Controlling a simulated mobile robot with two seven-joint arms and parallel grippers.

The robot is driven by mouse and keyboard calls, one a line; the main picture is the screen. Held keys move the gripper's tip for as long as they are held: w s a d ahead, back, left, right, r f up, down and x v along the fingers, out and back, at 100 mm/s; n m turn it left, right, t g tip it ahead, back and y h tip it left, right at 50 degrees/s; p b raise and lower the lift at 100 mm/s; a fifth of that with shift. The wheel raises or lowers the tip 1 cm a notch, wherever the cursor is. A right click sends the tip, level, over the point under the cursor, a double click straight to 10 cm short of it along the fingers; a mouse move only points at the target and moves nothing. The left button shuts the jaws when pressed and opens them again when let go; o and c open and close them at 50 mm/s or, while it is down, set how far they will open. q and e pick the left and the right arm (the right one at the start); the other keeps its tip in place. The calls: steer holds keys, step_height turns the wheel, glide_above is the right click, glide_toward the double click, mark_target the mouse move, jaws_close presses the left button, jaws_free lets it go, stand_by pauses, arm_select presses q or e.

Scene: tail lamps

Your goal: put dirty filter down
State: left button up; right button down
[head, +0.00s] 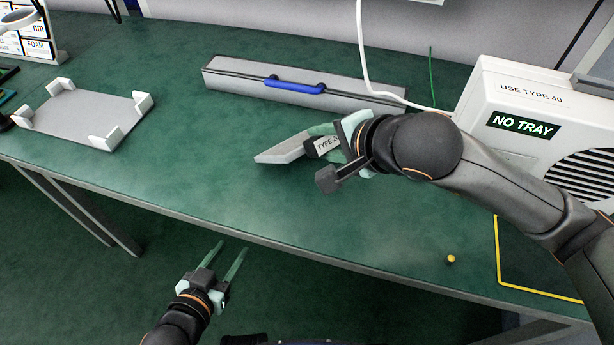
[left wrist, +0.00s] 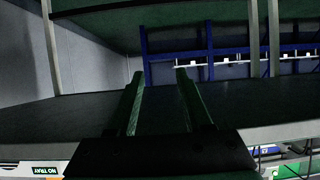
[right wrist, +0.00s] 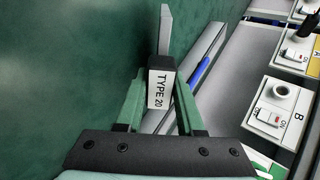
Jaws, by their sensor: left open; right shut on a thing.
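The filter, a thin grey slab (head: 283,150) with a dark end block labelled "TYPE 20", is in my right gripper (head: 326,143). It is held above the green bench, left of the white machine; I cannot tell its exact height. In the right wrist view the fingers stand either side of the labelled block (right wrist: 160,90), and the slab (right wrist: 165,32) points away from the gripper. My left gripper (head: 231,247) is open and empty, in front of the bench's front edge. The left wrist view shows its two fingers apart (left wrist: 159,76) with nothing between them.
A grey tray with white corner posts (head: 82,118) lies on the bench at left. A long grey box with a blue handle (head: 295,85) lies behind the filter. The white machine (head: 480,95) reads "NO TRAY". A yellow knob (head: 451,259) and yellow outline (head: 497,250) are front right.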

arm_select(q)
steer(key=shift+w+r+t, duration=0.3)
steer(key=shift+w+r, duration=0.05)
steer(key=shift+r, duration=0.25)
arm_select(e)
steer(key=shift+f, duration=0.2)
steer(key=c, duration=0.7)
jaws_free()
arm_select(q)
steer(key=shift+r+p, duration=0.8)
steer(key=shift+r, duration=0.1)
arm_select(e)
steer(key=shift+v, duration=4)
